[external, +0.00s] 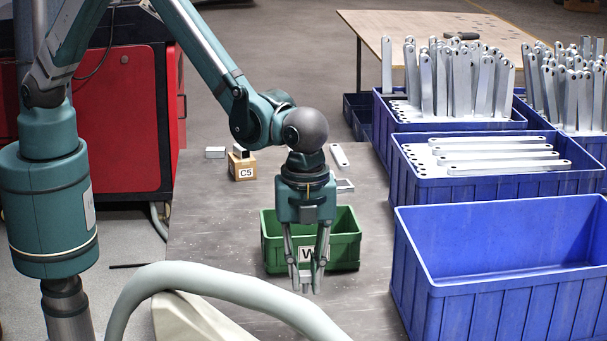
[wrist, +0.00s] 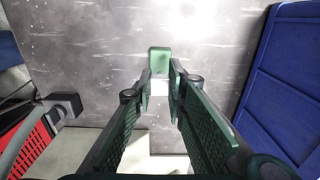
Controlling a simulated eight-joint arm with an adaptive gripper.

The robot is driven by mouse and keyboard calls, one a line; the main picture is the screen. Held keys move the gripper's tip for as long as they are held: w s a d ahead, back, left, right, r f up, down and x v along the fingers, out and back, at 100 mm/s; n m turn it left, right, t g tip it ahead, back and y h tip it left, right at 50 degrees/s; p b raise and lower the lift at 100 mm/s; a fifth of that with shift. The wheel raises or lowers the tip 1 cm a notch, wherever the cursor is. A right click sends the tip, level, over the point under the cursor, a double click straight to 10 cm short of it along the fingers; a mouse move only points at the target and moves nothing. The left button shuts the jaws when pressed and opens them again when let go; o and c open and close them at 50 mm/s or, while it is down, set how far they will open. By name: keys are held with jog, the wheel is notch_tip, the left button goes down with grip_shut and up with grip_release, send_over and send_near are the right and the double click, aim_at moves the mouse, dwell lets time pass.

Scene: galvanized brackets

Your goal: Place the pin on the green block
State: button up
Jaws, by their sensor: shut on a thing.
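My gripper (external: 306,284) points down in front of the green bin (external: 347,248) marked W in the external view. Its fingers are nearly together. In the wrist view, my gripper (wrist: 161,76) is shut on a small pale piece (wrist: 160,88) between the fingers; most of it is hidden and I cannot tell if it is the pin. A small green block (wrist: 159,60) shows just beyond the fingertips. I cannot tell whether it touches them. The block is not clearly visible in the external view.
Blue bins stand on the right, one empty (external: 500,240), others with galvanized brackets (external: 500,160). A cardboard box marked C5 (external: 242,167) and loose metal pieces lie behind. A red machine (external: 100,120) stands at left. A pale hose (external: 220,282) curves across the front. Grey table around the green bin is mostly clear.

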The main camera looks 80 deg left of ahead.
aim_at(305, 302)
jog(key=shift+f, duration=0.15)
jog(key=shift+f+b, duration=0.35)
jog(key=shift+f, duration=1.4)
jog(key=shift+f, duration=0.15)
jog(key=o, duration=0.9)
jog(key=shift+o, duration=0.2)
notch_tip(305, 302, up, 12)
jog(key=shift+r+p, duration=0.2)
jog(key=shift+p, duration=0.65)
